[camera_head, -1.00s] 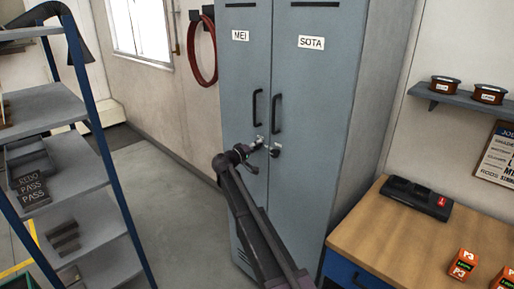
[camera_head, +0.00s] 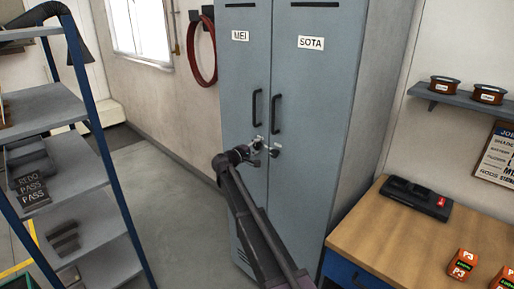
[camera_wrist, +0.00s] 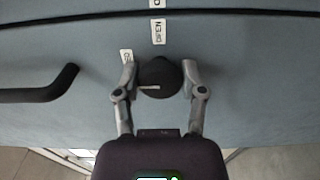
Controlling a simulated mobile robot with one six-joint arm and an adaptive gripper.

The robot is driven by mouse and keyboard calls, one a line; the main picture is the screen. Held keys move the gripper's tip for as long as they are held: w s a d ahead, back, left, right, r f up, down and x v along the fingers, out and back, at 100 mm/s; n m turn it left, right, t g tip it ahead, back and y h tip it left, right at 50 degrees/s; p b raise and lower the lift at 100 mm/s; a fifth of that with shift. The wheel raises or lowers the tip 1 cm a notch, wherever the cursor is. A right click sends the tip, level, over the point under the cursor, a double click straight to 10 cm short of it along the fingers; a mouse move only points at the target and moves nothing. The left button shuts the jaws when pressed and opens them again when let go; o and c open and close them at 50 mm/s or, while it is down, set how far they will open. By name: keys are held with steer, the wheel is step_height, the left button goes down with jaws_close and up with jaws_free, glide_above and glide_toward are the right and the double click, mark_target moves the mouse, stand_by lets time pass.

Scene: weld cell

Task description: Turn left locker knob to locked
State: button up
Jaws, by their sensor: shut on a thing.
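The left locker door (camera_head: 240,75), marked MEI, is closed and has a black bar handle (camera_head: 257,108). Its knob (camera_wrist: 160,72) is dark and round in the wrist view, with a pale line on its face pointing left towards the handle (camera_wrist: 40,88). My gripper (camera_head: 257,146) is at the knob, just below the handle. In the wrist view my gripper (camera_wrist: 160,78) has one finger on each side of the knob and is shut on it. A small white label (camera_wrist: 158,32) is above the knob and another (camera_wrist: 126,56) is partly behind a finger; I cannot read them surely.
The right locker (camera_head: 312,80), marked SOTA, has its own knob (camera_head: 275,152) close to my gripper. A wooden bench (camera_head: 365,225) stands right of the lockers. A shelf rack (camera_head: 70,150) stands at the left, with clear floor (camera_head: 170,200) between.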

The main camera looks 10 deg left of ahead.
steer(key=o, duration=1.1)
steer(key=shift+d, duration=0.1)
steer(key=shift+o, duration=0.2)
steer(key=shift+s, duration=0.1)
steer(key=v, duration=1.2)
